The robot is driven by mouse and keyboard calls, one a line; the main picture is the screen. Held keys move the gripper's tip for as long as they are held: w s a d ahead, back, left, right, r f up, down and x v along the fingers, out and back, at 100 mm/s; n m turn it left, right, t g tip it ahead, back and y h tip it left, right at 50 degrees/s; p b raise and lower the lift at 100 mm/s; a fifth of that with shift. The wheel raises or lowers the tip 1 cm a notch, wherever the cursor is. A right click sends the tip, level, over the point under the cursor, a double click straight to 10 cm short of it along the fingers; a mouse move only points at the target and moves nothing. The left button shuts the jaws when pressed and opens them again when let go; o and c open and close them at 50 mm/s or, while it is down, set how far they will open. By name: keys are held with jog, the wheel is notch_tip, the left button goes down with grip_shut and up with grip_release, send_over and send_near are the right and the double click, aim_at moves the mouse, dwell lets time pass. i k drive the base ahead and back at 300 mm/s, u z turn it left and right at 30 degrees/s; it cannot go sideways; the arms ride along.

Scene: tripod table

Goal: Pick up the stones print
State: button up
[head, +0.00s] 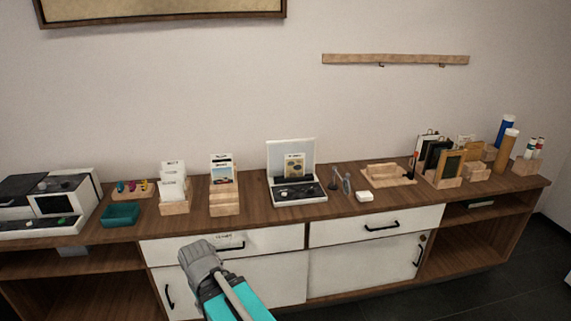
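The pictures are too small for me to tell which is the stones print. A grey and teal part of my arm rises at the bottom, in front of the white drawers, apart from the racks. No gripper fingers show.
A wooden sideboard (255,221) runs along the wall.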

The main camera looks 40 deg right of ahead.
aim_at(294, 163)
jog(key=z, duration=0.2)
jog(key=i, duration=1.25)
jog(key=z, duration=0.75)
